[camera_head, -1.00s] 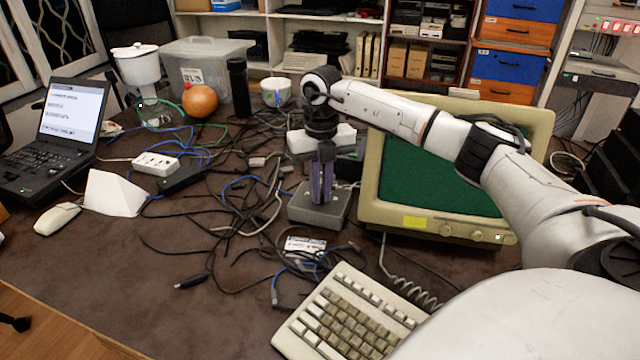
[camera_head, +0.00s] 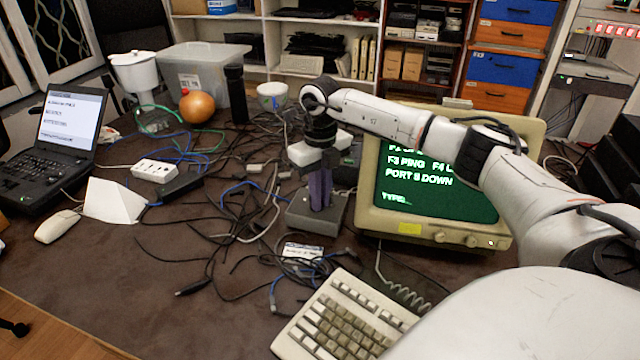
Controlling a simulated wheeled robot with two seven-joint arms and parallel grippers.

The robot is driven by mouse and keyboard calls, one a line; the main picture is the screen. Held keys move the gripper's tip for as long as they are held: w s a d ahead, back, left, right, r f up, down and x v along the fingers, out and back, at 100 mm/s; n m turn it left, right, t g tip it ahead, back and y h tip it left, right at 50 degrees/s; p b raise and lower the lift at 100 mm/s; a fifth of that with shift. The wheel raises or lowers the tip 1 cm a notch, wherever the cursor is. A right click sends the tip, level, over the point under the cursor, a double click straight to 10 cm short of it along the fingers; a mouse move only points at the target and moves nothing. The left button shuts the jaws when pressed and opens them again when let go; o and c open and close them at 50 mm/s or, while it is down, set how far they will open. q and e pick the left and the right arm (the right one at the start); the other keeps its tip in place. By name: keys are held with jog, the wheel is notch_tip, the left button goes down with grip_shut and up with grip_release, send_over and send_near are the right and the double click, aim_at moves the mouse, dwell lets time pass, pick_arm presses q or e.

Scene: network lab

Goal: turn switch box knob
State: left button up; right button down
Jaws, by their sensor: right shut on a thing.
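The switch box (camera_head: 312,220) is a small grey box on the brown table, left of the old monitor. My right gripper (camera_head: 320,199) points straight down over it, with its purple-grey fingers at the box's top. The fingers are shut on the knob, which they hide from view. The beige monitor (camera_head: 408,229) shows green-white text on its green screen, including "PORT" and "DOWN". My left gripper is not in view.
Tangled cables (camera_head: 225,240) cover the table's middle. A beige keyboard (camera_head: 340,318) lies in front of the box. A laptop (camera_head: 62,130), mouse (camera_head: 57,226), power strip (camera_head: 155,170) and orange ball (camera_head: 197,106) are to the left. The front left tabletop is mostly clear.

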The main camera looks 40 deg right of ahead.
jog(key=c, duration=1.8)
grip_release()
jog(key=shift+c, duration=0.2)
notch_tip(320, 180, up, 10)
jog(key=shift+r, duration=0.2)
jog(key=shift+f, duration=0.1)
notch_tip(320, 180, down, 10)
jog(key=shift+f, duration=0.15)
jog(key=shift+m, duration=0.3)
